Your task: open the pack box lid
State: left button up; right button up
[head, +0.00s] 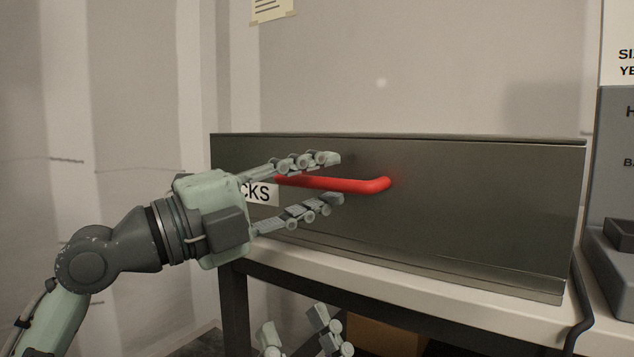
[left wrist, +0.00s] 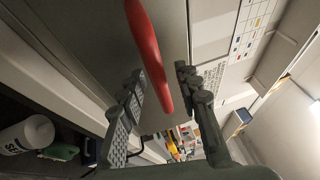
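The pack box (head: 480,205) is a long dark grey metal box on a pale bench. Its lid looks closed, and a red bar handle (head: 350,185) runs along its front face. My left gripper (head: 338,179) is open, one finger above the handle and one below. In the left wrist view the red handle (left wrist: 148,50) passes between the two spread fingers of the left gripper (left wrist: 158,75), with gaps beside it. My right gripper (head: 293,320) is low at the bottom edge, below the bench top, its fingers apart and empty. A label ending "CKS" is partly hidden by my left gripper.
The pale bench top (head: 400,278) has a narrow free strip before the box. A grey device (head: 617,150) stands at the right. A brown box (head: 385,337) sits under the bench. A white bottle (left wrist: 28,134) shows in the left wrist view.

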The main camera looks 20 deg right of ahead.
pick_arm(q)
grip_shut()
dwell(0.3)
